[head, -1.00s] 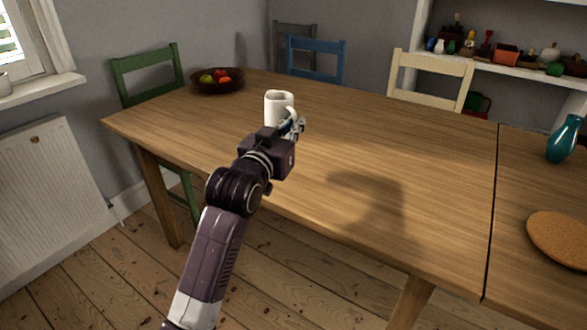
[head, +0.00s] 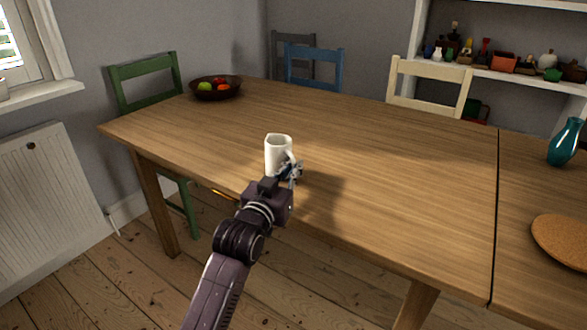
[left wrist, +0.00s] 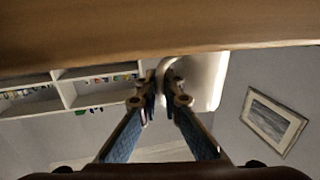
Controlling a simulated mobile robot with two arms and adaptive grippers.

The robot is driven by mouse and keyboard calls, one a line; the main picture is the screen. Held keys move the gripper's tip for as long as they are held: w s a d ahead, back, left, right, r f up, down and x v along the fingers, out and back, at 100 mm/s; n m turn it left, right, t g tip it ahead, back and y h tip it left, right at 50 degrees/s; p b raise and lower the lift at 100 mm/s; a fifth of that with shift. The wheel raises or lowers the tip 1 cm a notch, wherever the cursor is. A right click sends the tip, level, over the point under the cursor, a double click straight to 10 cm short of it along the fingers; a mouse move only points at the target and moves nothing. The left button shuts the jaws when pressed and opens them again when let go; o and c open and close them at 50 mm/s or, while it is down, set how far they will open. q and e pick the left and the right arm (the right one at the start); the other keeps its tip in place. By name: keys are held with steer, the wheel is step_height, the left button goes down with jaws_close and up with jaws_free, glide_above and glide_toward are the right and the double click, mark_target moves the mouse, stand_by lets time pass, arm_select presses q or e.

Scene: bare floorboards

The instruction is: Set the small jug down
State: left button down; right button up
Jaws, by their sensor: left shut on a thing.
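The small white jug (head: 277,152) is upright over the near left part of the wooden table (head: 390,160). My left gripper (head: 291,171) is shut on its handle side, on the right of the jug. In the left wrist view the fingers (left wrist: 161,98) close at the curved handle of the jug (left wrist: 208,82). That view is upside down, with the table (left wrist: 100,30) along the top. The gripper's shadow lies close by on the table. I cannot tell whether the jug's base touches the wood. My right gripper is not in view.
A dark bowl of fruit (head: 226,93) stands at the table's far left. A teal vase (head: 565,142) and a round cork mat (head: 562,240) are at the right. The table around the jug is clear. Chairs stand along the far side and the left end.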

arm_select(q)
steer(key=c, duration=2.5)
jaws_free()
steer(key=o, duration=0.4)
steer(key=shift+s+a, duration=0.25)
steer(key=shift+s, duration=0.2)
steer(key=v, duration=0.2)
steer(key=shift+s+a+p, duration=0.1)
steer(key=shift+s+p, duration=0.15)
steer(key=shift+p, duration=0.15)
steer(key=p+v, duration=0.1)
steer(key=v, duration=0.7)
steer(key=shift+s, duration=0.2)
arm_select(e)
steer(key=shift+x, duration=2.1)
